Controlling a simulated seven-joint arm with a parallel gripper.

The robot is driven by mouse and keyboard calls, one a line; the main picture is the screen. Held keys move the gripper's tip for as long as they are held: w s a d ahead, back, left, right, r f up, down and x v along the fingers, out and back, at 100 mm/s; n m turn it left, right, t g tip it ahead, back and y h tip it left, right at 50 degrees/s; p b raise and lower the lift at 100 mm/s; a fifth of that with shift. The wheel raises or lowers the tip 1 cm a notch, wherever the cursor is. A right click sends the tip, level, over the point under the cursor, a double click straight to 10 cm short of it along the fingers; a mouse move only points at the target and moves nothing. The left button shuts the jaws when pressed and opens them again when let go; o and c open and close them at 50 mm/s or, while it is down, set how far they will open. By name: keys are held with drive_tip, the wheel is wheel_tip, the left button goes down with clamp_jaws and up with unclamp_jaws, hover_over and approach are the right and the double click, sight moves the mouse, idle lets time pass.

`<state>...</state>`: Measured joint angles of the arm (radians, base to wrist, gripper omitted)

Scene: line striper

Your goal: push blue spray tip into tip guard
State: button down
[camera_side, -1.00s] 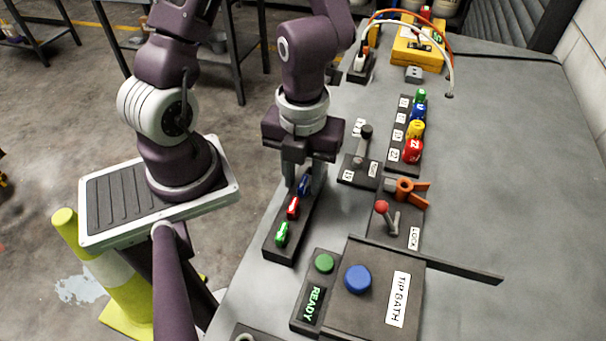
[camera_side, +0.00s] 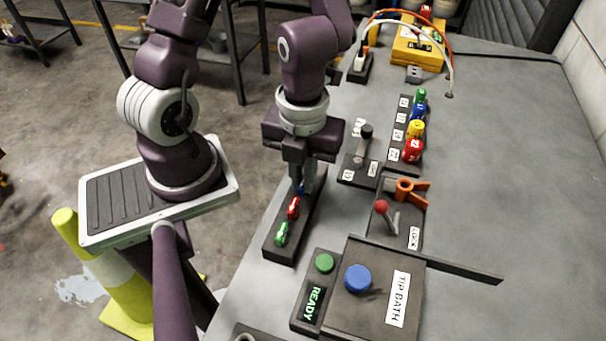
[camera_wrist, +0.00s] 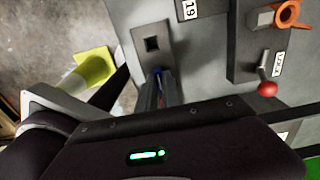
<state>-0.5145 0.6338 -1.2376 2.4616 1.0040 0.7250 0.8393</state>
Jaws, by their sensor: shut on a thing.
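My gripper (camera_side: 303,184) points down and is shut on the blue tip. A bit of the blue tip (camera_wrist: 158,71) also shows between my fingers in the wrist view. The orange tip guard (camera_side: 405,190), with two wings, sits to the right on the block labelled LOCK. It also shows at the top right of the wrist view (camera_wrist: 288,14). A red (camera_side: 293,208) and a green tip (camera_side: 281,233) stand nearer in the rack.
A red-knobbed lever (camera_side: 382,207) stands by the tip guard. The tip bath (camera_side: 375,312) with a blue button and the green READY button (camera_side: 324,263) are in front. A row of coloured numbered pieces (camera_side: 414,140) is behind.

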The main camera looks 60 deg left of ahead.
drive_tip(key=shift+r, duration=0.6)
drive_tip(key=shift+r, duration=2.5)
drive_tip(key=w+d+r+n, duration=0.3)
drive_tip(key=w+d+n, duration=0.1)
drive_tip(key=w+n, duration=0.45)
drive_tip(key=w+d+r+n, duration=0.4)
drive_tip(key=w+n, duration=0.3)
drive_tip(key=n, duration=0.3)
wheel_tip(320, 180, down, 6)
drive_tip(key=shift+m, duration=0.25)
drive_tip(key=shift+d+f, duration=0.1)
drive_tip(key=shift+f, duration=2.05)
